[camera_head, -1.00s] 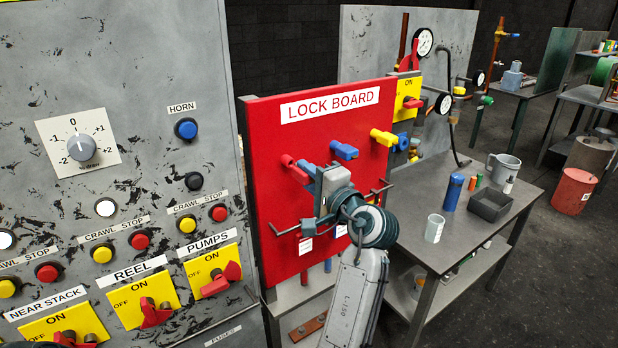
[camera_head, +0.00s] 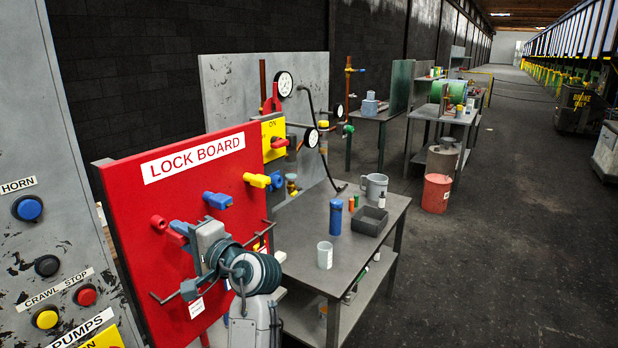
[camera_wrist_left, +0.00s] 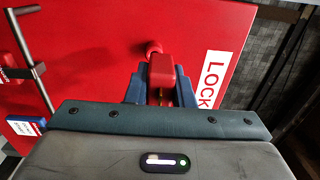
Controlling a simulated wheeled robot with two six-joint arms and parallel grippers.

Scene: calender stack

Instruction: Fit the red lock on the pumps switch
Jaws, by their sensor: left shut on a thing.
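The red lock (camera_head: 171,231) is at the left end of the row on the red lock board (camera_head: 130,205). It also shows in the left wrist view (camera_wrist_left: 161,70), between the two fingers. My left gripper (camera_wrist_left: 160,88) is shut on it, close to the board face. In the head view my left gripper (camera_head: 182,236) partly hides the lock. Whether the lock still bears on its peg is hard to tell. The yellow plate of the pumps switch (camera_head: 105,339) shows only at the bottom left edge, under the PUMPS label; its handle is out of frame.
A blue lock (camera_head: 217,200) and a yellow lock (camera_head: 257,180) hang to the right on the board. Metal hooks stick out below.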

